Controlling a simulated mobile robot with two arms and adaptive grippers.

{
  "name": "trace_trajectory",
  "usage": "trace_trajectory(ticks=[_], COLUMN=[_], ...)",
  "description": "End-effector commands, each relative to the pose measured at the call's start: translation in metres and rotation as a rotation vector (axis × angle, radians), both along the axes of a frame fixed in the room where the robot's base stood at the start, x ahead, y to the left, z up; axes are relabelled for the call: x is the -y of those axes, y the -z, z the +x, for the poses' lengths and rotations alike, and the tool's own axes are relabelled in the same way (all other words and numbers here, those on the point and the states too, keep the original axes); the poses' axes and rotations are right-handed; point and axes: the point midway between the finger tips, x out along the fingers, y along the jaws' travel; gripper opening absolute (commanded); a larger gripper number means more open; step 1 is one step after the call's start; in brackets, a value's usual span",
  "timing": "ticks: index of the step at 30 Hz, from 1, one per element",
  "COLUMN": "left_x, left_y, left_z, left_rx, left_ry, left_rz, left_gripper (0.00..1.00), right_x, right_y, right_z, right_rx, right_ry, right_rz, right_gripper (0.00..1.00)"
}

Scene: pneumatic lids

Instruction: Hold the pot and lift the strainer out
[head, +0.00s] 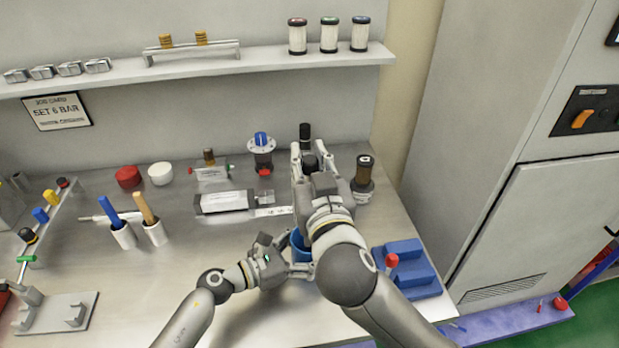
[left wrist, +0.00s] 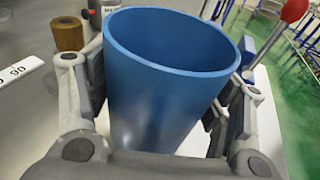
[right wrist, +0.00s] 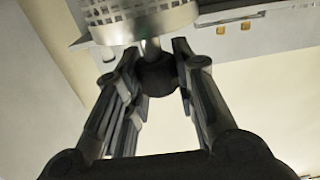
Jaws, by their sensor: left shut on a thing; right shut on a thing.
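The blue pot (left wrist: 165,95) has a wide open rim and stands between the fingers of my left gripper (head: 295,252), which is shut on it. In the head view a strip of the blue pot (head: 300,240) shows beside my right arm. The strainer (right wrist: 140,22), a perforated metal cup with a black knob (right wrist: 158,72), shows in the right wrist view. My right gripper (head: 309,163) is shut on the knob, which also shows in the head view. The strainer is clear of the pot's rim; my right arm hides its body in the head view.
The front middle of the bench is clear.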

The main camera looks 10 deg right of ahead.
Motion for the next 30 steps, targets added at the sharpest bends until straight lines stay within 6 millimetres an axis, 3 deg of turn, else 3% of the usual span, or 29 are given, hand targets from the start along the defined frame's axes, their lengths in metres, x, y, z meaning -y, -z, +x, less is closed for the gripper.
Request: trace_trajectory(ticks=[10,11,17,30], left_x=[0.0000,0.0000,0.0000,-0.0058], left_y=[-0.0005,-0.0006,-0.0005,-0.0005], left_z=[0.0001,0.0001,0.0001,-0.0019], left_rx=[0.000,0.000,0.000,0.001], left_ry=[0.000,0.000,0.000,-0.001], left_rz=[-0.001,-0.001,-0.001,0.001], left_gripper=[0.53,0.75,0.99,0.99], right_x=[0.0000,0.0000,0.0000,0.0000], right_y=[-0.0052,-0.0052,-0.0051,-0.0050], right_z=[-0.0002,-0.0002,-0.0001,-0.0001], right_rx=[0.000,0.000,0.001,0.001], right_ry=[0.000,0.000,0.000,0.000], right_rz=[0.000,0.000,0.001,0.001], right_gripper=[0.00,0.00,0.00,0.00])
